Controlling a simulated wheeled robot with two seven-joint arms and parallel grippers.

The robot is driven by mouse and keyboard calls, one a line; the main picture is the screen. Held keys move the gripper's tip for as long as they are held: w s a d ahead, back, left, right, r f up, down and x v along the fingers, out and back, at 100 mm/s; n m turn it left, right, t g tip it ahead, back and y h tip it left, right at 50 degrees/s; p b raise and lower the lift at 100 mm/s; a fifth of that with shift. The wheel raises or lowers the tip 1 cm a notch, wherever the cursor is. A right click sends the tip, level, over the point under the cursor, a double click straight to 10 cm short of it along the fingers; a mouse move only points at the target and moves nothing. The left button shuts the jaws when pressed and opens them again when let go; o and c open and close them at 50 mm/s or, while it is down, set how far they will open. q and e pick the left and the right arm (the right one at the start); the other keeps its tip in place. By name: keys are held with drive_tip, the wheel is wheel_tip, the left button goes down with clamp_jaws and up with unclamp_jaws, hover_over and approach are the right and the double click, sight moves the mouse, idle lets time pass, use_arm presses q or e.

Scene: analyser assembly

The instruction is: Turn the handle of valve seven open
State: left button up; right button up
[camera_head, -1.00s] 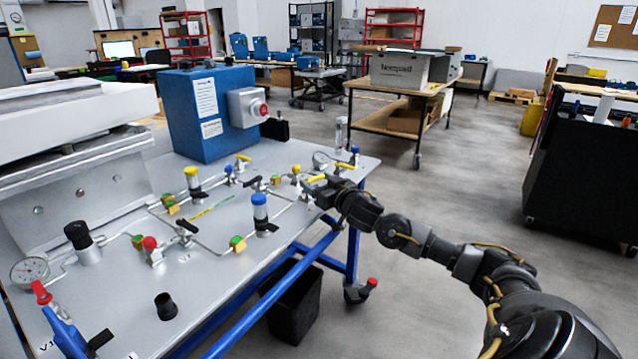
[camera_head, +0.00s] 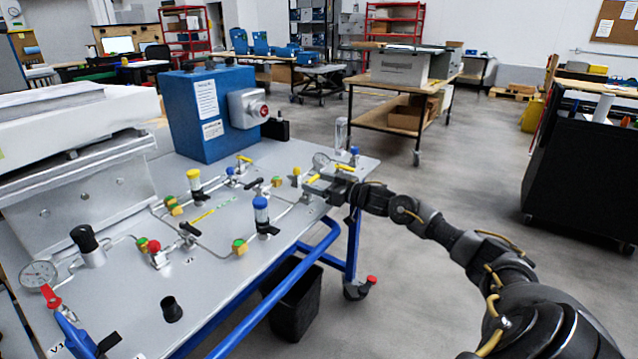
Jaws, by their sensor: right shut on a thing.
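The bench panel (camera_head: 215,285) carries a pipe run with several valves and gauges. My right gripper (camera_head: 318,184) is at the panel's right end, shut on a yellow valve handle (camera_head: 312,178) that is mostly hidden by the jaws. The valve's number cannot be read here, so I cannot tell from a label that it is valve seven. Another yellow handle (camera_head: 344,167) shows just behind the gripper, and one more yellow handle (camera_head: 244,159) sits further left. My left gripper is not in view.
A small gauge (camera_head: 321,160) and a blue-capped fitting (camera_head: 354,153) stand close behind the gripper. A blue-capped cylinder (camera_head: 261,212) stands to its left. A blue box (camera_head: 208,112) with a red knob stands at the back. The floor right of the bench is open.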

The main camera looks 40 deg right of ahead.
drive_tip(key=o, duration=1)
drive_tip(key=shift+s+d+f, duration=0.1)
drive_tip(key=shift+s+d, duration=0.1)
drive_tip(key=shift+s, duration=0.25)
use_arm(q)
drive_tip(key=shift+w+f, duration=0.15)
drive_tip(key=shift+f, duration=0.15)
use_arm(e)
drive_tip(key=v, duration=0.9)
drive_tip(key=shift+s, duration=0.35)
